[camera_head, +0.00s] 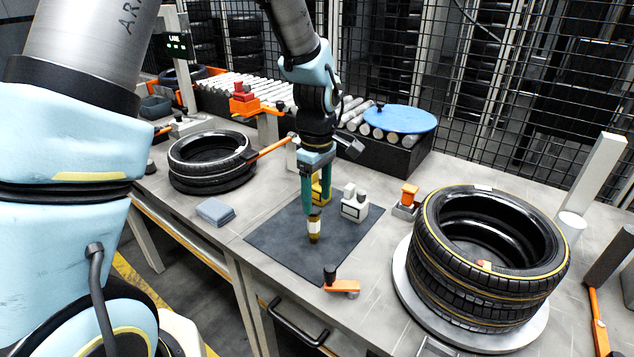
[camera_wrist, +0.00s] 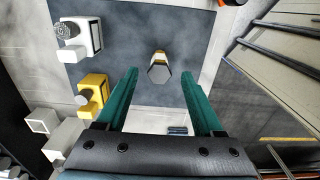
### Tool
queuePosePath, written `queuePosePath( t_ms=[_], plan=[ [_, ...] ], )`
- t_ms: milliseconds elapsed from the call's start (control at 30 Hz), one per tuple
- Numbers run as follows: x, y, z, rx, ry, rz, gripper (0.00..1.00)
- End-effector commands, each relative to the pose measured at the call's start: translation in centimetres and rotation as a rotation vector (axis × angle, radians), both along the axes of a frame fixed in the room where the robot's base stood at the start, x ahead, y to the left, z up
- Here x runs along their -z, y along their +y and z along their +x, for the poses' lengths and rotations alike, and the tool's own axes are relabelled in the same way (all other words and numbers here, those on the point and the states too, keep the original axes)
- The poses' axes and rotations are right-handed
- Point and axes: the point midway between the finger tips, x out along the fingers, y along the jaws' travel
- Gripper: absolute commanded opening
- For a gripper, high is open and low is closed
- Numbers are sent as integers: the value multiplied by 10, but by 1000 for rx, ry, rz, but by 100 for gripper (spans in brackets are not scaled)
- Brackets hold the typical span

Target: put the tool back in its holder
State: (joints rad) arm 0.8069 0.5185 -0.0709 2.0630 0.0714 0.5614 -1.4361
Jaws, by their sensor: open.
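A small yellow tool with a white band and dark grey top (camera_head: 314,228) stands about upright on the dark mat (camera_head: 275,250). In the wrist view the tool (camera_wrist: 159,68) shows between the lines of my gripper's tips. My gripper (camera_head: 314,203) points down just above it with its teal fingers apart. In the wrist view the gripper (camera_wrist: 160,74) is open, with gaps to the tool on both sides. A yellow block with a grey cylinder (camera_wrist: 91,95) and a white block with a grey knob (camera_wrist: 82,39) stand left of it. I cannot tell which is the holder.
A tyre stack (camera_head: 485,255) stands on a round plate at the right. Another tyre (camera_head: 210,160) lies at the left, near a grey-blue pad (camera_head: 215,212). An orange clamp (camera_head: 342,286) sits at the mat's front corner. A roller conveyor (camera_head: 235,88) runs behind.

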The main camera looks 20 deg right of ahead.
Motion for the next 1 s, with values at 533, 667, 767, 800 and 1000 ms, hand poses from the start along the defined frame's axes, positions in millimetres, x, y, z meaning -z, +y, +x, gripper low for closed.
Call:
queuePosePath(
  t_ms=[533,667,767,800,1000],
  plan=[
    [-54,0,-1,0,1,0,69],
    [-55,15,7,16,-3,-4,69],
    [-58,55,23,76,-15,-13,69],
    [-60,79,30,112,-24,-16,69],
    [-63,207,38,341,-81,-18,69]
  ],
)
